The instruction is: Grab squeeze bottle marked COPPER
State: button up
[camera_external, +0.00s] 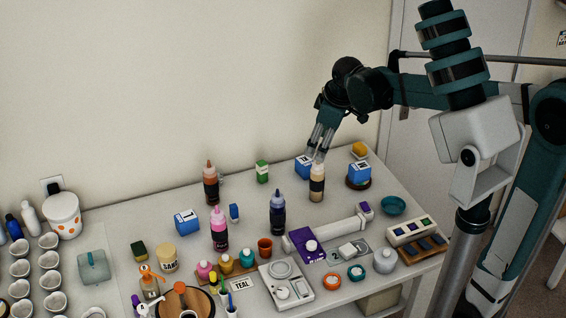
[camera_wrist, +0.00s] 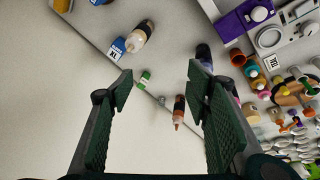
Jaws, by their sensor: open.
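Several squeeze bottles stand on the table, and I cannot read their labels. A brown-orange bottle (camera_external: 211,187), the most copper-coloured, stands upright near the back edge. It also shows in the wrist view (camera_wrist: 179,108), ahead between the fingers and nearer the right one. A pink bottle (camera_external: 219,232), a dark blue bottle (camera_external: 277,214) and a cream bottle (camera_external: 317,185) stand apart from it. My gripper (camera_external: 319,145) is open and empty, above the back right of the table by the cream bottle. Its two green finger pads (camera_wrist: 160,72) show wide apart.
A green-and-white box (camera_external: 262,172) stands between the brown-orange and cream bottles. Blue boxes (camera_external: 187,222) stand nearby. Small paint pots, trays and a purple block (camera_external: 307,246) crowd the front. The wall is close behind the table's back edge.

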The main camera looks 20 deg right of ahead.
aim_at(211, 167)
jog(key=w+a+f+n+g+p, duration=0.1)
jog(key=w+a+f+n+p, duration=0.2)
jog(key=w+a+f, duration=0.2)
jog(key=w+a+f+n+g+p, duration=0.1)
jog(key=w+a+f+n, duration=0.3)
jog(key=w+a, duration=0.6)
jog(key=w+a+f+n+g+p, duration=0.1)
jog(key=w+a+f+n+p, duration=0.3)
jog(key=a, duration=0.9)
jog(key=shift+w+f+g+h+p, duration=0.3)
jog(key=shift+w+f+g+h, duration=0.1)
jog(key=shift+w+f, duration=1.25)
jog(key=shift+w+a+f, duration=0.2)
jog(key=shift+a+f, duration=0.3)
jog(key=shift+f, duration=0.05)
jog(key=shift+f, duration=0.1)
jog(key=shift+f, duration=1.15)
jog(key=shift+f, duration=0.15)
jog(key=shift+f+p, duration=0.55)
jog(key=shift+f, duration=1.9)
